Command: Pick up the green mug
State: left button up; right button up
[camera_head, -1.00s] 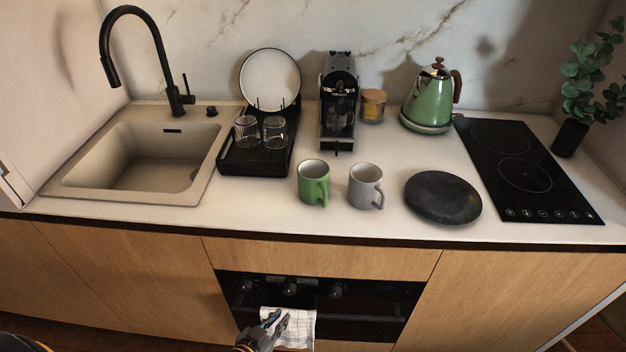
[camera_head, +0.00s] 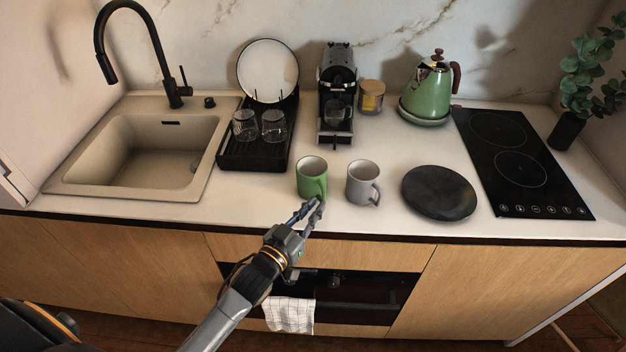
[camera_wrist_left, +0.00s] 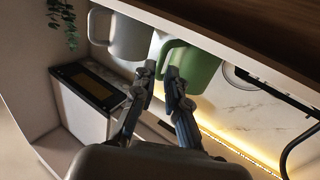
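The green mug (camera_head: 311,178) stands upright on the counter, its handle towards the front right. My left gripper (camera_head: 311,209) is at the counter's front edge, just in front of the mug and close to its handle. In the left wrist view, the two fingertips (camera_wrist_left: 160,76) are apart and empty, near the handle of the green mug (camera_wrist_left: 196,70). I cannot tell whether a finger touches the handle. My right gripper is not in view.
A grey mug (camera_head: 361,183) stands close to the right of the green one. A dark round plate (camera_head: 439,192) lies further right. The black dish rack (camera_head: 255,158) and coffee machine (camera_head: 336,95) are behind. The counter between the sink (camera_head: 75,186) and green mug is clear in front.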

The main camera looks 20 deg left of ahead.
aim_at(322, 198)
pick_arm(q)
jog(key=shift+w+d+r, duration=0.1)
jog(key=shift+w+r, duration=0.05)
jog(key=shift+w, duration=0.2)
jog(key=p+x, duration=0.1)
jog(key=x, duration=0.2)
jog(key=shift+w+p, duration=0.3)
jog(key=shift+p, duration=0.05)
jog(key=shift+w+d+f, duration=0.15)
jog(key=shift+w+f, duration=0.1)
jog(key=shift+w, duration=0.25)
jog(key=shift+s, duration=0.1)
grip_shut()
jog(key=shift+r, duration=0.1)
